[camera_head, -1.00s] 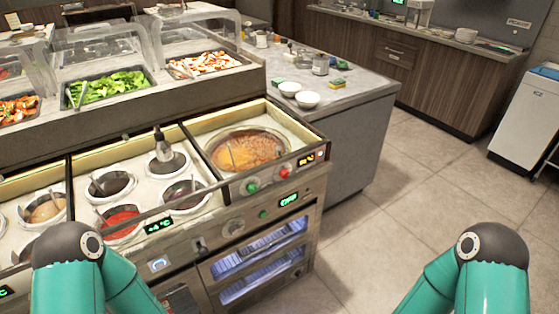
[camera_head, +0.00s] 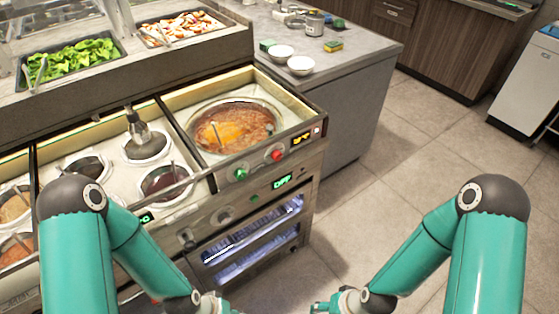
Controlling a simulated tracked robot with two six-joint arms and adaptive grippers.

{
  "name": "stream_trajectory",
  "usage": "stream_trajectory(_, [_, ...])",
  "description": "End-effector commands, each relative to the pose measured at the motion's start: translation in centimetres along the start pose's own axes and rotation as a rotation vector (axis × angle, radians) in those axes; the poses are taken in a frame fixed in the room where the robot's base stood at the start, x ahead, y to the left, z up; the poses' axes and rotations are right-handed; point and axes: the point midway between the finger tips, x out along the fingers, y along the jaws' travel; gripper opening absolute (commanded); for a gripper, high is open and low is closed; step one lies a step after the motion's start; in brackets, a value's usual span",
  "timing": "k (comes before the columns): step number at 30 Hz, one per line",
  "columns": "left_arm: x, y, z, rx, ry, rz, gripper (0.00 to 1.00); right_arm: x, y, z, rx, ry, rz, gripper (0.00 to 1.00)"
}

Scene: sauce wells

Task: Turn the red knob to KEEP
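The red knob (camera_head: 277,155) sits on the front panel of the soup well (camera_head: 232,127), between a green knob (camera_head: 240,174) on its left and a small lit orange display (camera_head: 303,138) on its right. Any marking such as KEEP is too small to read. My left gripper (camera_head: 216,303) is at the bottom edge, partly cut off, well below the red knob and apart from it. My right gripper (camera_head: 326,306) is also at the bottom edge, over the floor, below and right of the knob. Finger openings cannot be made out.
Below the panel are a green-lit display (camera_head: 282,181), a larger grey knob (camera_head: 223,216) and a glowing oven-like front (camera_head: 252,240). Sauce wells (camera_head: 168,183) lie to the left. Two white bowls (camera_head: 300,66) stand on the counter behind. The floor (camera_head: 400,170) at right is clear.

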Motion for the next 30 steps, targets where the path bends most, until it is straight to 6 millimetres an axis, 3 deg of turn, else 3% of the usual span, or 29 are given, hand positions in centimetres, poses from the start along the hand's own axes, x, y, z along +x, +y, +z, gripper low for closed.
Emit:
stream_trajectory(1, [1.6,-0.6,0.0,0.0,0.0,0.0,0.4,1.0,0.2,-1.8,-0.003,0.058,-0.011,0.57])
stream_trajectory(5, [5.2,-1.9,0.0,0.0,-0.001,0.0,0.4,1.4,-0.7,-8.2,-0.008,0.274,-0.077,0.57])
stream_trajectory(6, [6.6,-2.4,0.0,0.0,-0.001,0.0,0.4,1.1,-1.4,-10.6,-0.011,0.357,-0.112,0.57])
stream_trajectory(8, [8.6,-3.1,0.0,0.0,-0.001,0.0,0.4,0.2,-2.8,-13.9,-0.018,0.483,-0.179,0.57])
stream_trajectory(12, [12.9,-4.7,-0.1,0.0,-0.001,0.0,0.4,-4.1,-6.9,-19.9,-0.047,0.75,-0.383,0.57])
stream_trajectory(16, [15.8,-5.7,-0.1,0.0,-0.001,0.0,0.4,-8.9,-10.4,-22.1,-0.082,0.915,-0.577,0.57])
stream_trajectory(21, [17.6,-6.3,-0.1,0.0,0.0,0.0,0.4,-13.3,-13.1,-22.5,-0.12,1.011,-0.743,0.57])
stream_trajectory(25, [17.6,-6.4,-0.1,0.0,0.0,0.0,0.4,-14.4,-14.2,-22.7,-0.13,1.028,-0.784,0.57])
stream_trajectory(30, [17.4,-6.3,-0.1,0.0,0.0,0.0,0.4,-14.0,-15.5,-24.1,-0.13,1.027,-0.785,0.57])
